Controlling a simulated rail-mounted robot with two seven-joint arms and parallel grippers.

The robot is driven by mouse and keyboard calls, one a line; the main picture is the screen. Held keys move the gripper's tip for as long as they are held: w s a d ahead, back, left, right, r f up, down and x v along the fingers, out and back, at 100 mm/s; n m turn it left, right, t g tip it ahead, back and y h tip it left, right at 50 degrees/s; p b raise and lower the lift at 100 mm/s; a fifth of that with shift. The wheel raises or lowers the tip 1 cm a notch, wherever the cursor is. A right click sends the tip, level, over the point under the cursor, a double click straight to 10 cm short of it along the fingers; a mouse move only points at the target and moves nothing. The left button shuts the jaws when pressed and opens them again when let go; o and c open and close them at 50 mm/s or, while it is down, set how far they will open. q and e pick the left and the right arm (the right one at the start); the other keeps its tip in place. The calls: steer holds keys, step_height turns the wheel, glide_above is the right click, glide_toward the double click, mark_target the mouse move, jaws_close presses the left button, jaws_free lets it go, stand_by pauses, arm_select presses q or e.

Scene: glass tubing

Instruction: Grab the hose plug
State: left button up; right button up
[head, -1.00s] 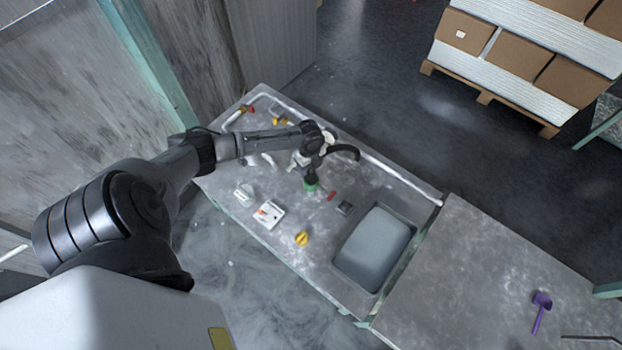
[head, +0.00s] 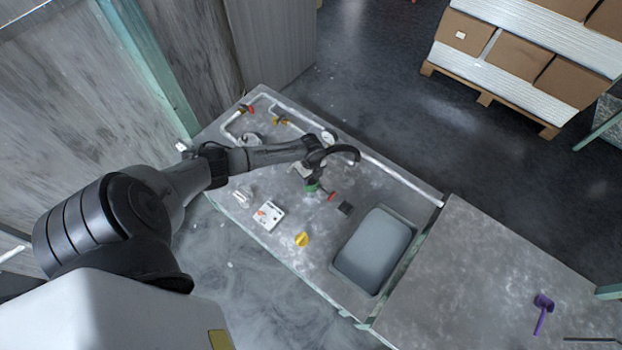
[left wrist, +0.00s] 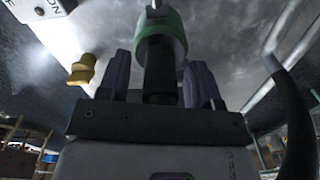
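A green-collared black plug (head: 311,188) shows on the grey workbench in the head view, just under my left gripper (head: 313,177). In the left wrist view the green collar (left wrist: 161,38) is close up, with a black cylindrical part below it. My left gripper (left wrist: 160,82) has its two dark purple fingers on either side of the black part. Gaps show between the fingers and the black part, so the gripper looks open around it, not touching. My right gripper is not in view.
On the bench (head: 395,190) are a yellow knob (head: 302,239), a white switch box (head: 269,214), a red piece (head: 331,197), a small black block (head: 345,208) and a sink (head: 375,242). White pipes run along the far edge. A purple tool (head: 541,312) lies on the right-hand table.

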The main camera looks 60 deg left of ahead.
arm_select(q)
steer(key=c, duration=1.1)
steer(key=shift+o, duration=0.2)
